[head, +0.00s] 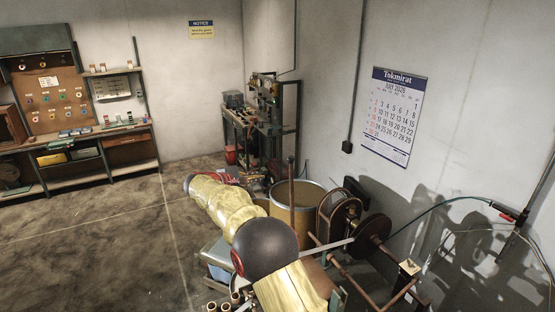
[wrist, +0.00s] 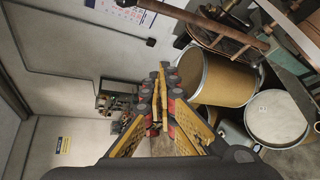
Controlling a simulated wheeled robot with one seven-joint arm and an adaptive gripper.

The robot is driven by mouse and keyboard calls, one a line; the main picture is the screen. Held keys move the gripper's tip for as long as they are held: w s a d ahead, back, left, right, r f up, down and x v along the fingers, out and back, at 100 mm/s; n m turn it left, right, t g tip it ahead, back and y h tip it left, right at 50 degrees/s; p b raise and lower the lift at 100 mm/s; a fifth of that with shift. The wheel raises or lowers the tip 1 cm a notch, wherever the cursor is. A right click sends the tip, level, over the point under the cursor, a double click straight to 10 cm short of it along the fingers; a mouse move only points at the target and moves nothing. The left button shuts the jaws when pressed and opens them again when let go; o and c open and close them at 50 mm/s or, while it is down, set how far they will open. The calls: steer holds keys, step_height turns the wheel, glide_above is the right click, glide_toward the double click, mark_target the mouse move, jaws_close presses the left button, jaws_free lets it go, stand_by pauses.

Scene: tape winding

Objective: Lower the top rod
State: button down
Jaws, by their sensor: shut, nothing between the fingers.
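A dark brown rod (head: 291,195) stands nearly upright on the winding machine in the head view, in front of the tan drum. What looks like the same rod (wrist: 200,20) runs slantwise across the top of the wrist view. I cannot be sure that it is the top rod. The winding machine (head: 373,228) has a dark round disc and other brown rods at the right. My gripper (wrist: 161,82) is shut and empty in the wrist view, with the rod apart from its fingertips. In the head view my arm partly hides the machine's near side.
A tan drum (head: 312,190) stands behind the machine; it also shows in the wrist view (wrist: 228,80), beside a lidded pale drum (wrist: 276,118). A wall with a calendar (head: 392,112) is close on the right. Open floor (head: 100,250) lies to the left.

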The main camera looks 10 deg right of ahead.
steer(key=shift+n+t+h, duration=0.3)
steer(key=shift+t+h, duration=0.1)
steer(key=shift+h, duration=0.1)
steer(key=r, duration=0.4)
steer(key=shift+w+d+r, duration=0.25)
steer(key=shift+d+r, duration=0.05)
steer(key=shift+d, duration=0.1)
steer(key=w+d+p, duration=0.3)
steer(key=d+p, duration=0.2)
steer(key=d, duration=0.3)
steer(key=shift+w+d+f+p, duration=0.15)
steer(key=shift+w+d+p, duration=0.15)
steer(key=shift+d, duration=0.1)
steer(key=shift+s+f, duration=0.1)
steer(key=shift+s, duration=0.1)
